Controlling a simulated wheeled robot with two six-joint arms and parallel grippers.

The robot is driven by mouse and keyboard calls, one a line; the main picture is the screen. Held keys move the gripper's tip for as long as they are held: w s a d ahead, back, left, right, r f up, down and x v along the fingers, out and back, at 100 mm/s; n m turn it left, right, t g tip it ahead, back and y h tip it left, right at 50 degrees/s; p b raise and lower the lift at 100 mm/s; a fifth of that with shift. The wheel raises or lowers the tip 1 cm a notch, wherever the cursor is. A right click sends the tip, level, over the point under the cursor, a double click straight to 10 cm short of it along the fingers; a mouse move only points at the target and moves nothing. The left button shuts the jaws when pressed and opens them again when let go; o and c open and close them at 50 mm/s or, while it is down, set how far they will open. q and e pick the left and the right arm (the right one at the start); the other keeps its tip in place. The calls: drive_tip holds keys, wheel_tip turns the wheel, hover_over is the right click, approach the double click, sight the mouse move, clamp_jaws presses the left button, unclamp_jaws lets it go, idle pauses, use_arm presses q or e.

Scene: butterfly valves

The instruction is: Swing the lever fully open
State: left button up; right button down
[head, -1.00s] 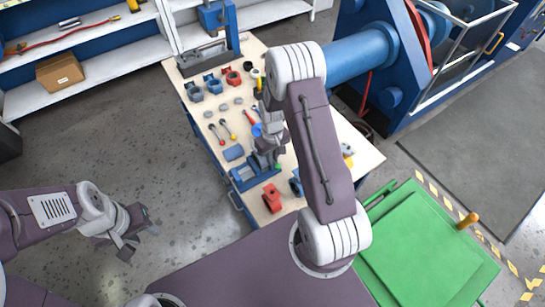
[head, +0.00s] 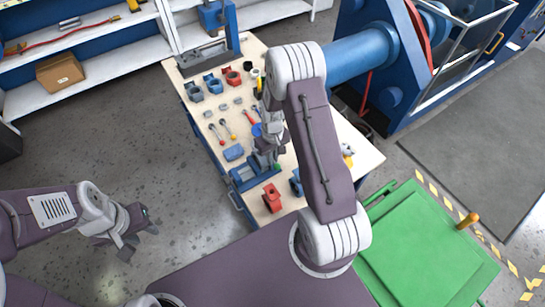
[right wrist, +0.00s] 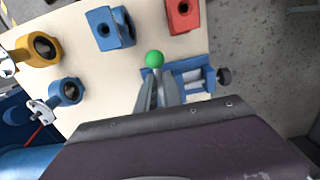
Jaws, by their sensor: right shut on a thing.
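A lever with a green ball knob (right wrist: 154,59) stands between the fingers of my right gripper (right wrist: 158,92) in the right wrist view. The gripper is shut on the lever just below the knob. Beside it is a blue vise-like fixture (right wrist: 192,76) with a dark round end; the head view shows this fixture (head: 248,178) at the bench's near edge. In the head view my right gripper (head: 268,152) is over the bench beside the fixture, partly hidden by my arm. The fingers hide the lever's lower part. My left gripper (head: 138,234) is open and empty over the floor.
The wooden bench (head: 345,182) holds several loose parts, including a red block (head: 271,198) and blue blocks. In the right wrist view, a yellow valve body (right wrist: 38,48) and a blue one (right wrist: 66,92) lie left. A green platform (head: 425,245) stands right of the bench.

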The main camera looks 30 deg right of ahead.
idle(0.5)
drive_tip(key=w+a+m, duration=0.7)
drive_tip(key=a+m, duration=0.2)
drive_tip(key=m, duration=0.7)
drive_tip(key=shift+a, duration=0.4)
idle(1.7)
drive_tip(key=shift+w+a+m+b, duration=0.1)
drive_tip(key=shift+w+m+b, duration=0.6)
drive_tip(key=shift+w+m, duration=1.5)
drive_tip(key=c, duration=1.6)
unclamp_jaws()
drive_tip(key=shift+s, duration=0.25)
drive_tip(key=shift+o, duration=1.1)
drive_tip(key=shift+r, duration=0.1)
